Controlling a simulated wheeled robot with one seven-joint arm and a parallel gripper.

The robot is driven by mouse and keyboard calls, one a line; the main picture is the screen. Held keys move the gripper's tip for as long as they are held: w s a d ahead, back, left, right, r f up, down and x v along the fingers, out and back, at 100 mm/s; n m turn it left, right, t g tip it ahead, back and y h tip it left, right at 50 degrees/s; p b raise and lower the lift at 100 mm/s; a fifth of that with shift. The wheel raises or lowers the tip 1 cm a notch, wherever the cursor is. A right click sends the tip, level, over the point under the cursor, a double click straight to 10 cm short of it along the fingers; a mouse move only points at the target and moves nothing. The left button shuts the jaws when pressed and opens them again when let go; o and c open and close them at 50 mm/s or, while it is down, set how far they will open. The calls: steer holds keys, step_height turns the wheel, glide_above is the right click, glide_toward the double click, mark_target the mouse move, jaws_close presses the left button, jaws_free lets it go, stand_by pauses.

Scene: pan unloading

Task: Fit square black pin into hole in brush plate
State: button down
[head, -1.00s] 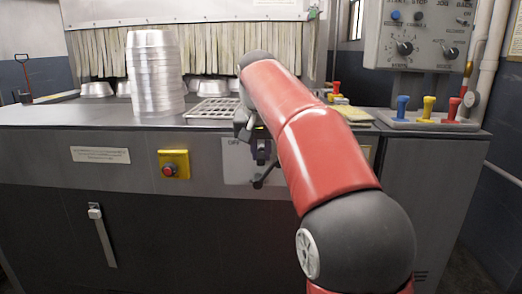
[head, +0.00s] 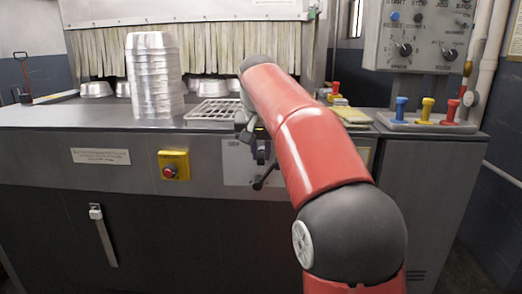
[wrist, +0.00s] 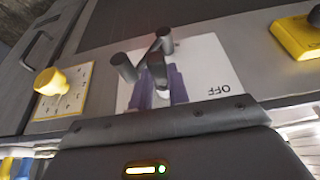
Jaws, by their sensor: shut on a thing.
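In the head view my gripper (head: 262,150) is partly hidden behind my red arm, at the front face of the metal machine. The lever handle (head: 266,179) sticks out below it. I cannot make out a square black pin, a brush plate or its hole in either view.
A tall stack of round metal pans (head: 154,80) and a muffin tray (head: 214,110) stand on the counter. A red button on a yellow box (head: 173,165) is left of the panel. Blue, yellow and red knobs (head: 427,108) stand at right, below a control box (head: 422,35).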

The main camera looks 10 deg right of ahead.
steer(key=shift+w+d, duration=0.1)
steer(key=shift+w, duration=0.15)
steer(key=c, duration=1.3)
jaws_free()
steer(key=shift+o, duration=0.2)
steer(key=p+v, duration=0.2)
steer(key=v, duration=0.5)
steer(key=shift+r, duration=0.4)
steer(key=shift+s, duration=0.2)
